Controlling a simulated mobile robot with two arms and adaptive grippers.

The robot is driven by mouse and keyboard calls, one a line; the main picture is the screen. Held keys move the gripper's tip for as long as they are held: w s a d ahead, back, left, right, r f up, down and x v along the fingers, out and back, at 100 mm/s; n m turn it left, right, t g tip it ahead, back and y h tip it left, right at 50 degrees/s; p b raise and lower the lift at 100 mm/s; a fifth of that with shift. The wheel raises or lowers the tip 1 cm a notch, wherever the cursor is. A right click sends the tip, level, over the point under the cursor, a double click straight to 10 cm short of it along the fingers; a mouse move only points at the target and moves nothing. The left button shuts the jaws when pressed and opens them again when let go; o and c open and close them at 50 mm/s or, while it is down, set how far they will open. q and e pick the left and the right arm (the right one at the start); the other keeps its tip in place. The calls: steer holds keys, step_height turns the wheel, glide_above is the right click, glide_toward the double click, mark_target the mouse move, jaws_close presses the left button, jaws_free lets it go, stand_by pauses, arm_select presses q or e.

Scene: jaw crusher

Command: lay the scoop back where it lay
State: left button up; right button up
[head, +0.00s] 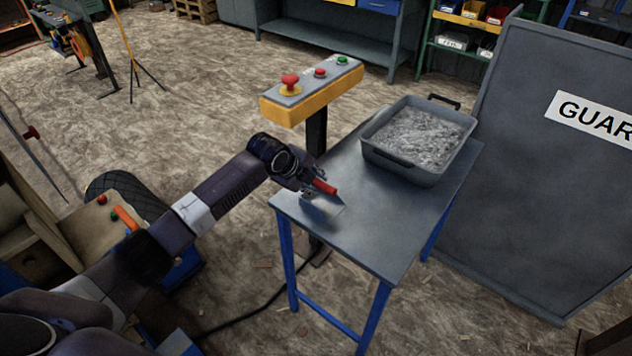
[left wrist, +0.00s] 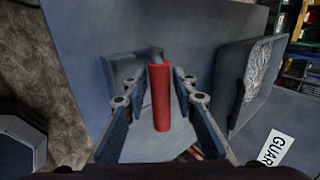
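The scoop has a red handle (head: 324,187) and a grey metal pan. It is at the near left end of the grey table (head: 385,235); I cannot tell for sure whether it rests on the top or is just above it. In the left wrist view the red handle (left wrist: 160,97) stands between the fingers of my left gripper (left wrist: 152,90), with a gap on each side. The left gripper is open around the handle, and the grey pan (left wrist: 122,70) shows beyond it. My right gripper is not in view.
A grey tray (head: 402,168) of crushed material stands at the table's far end. A yellow button box (head: 312,92) on a post stands behind the table's left edge. A large guard panel (head: 545,170) rises at the right. The table's near right part is clear.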

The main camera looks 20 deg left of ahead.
arm_select(q)
steer(key=shift+o, duration=0.5)
steer(key=shift+r, duration=0.1)
steer(key=shift+r, duration=0.15)
steer(key=v, duration=1.2)
steer(key=shift+b, duration=0.45)
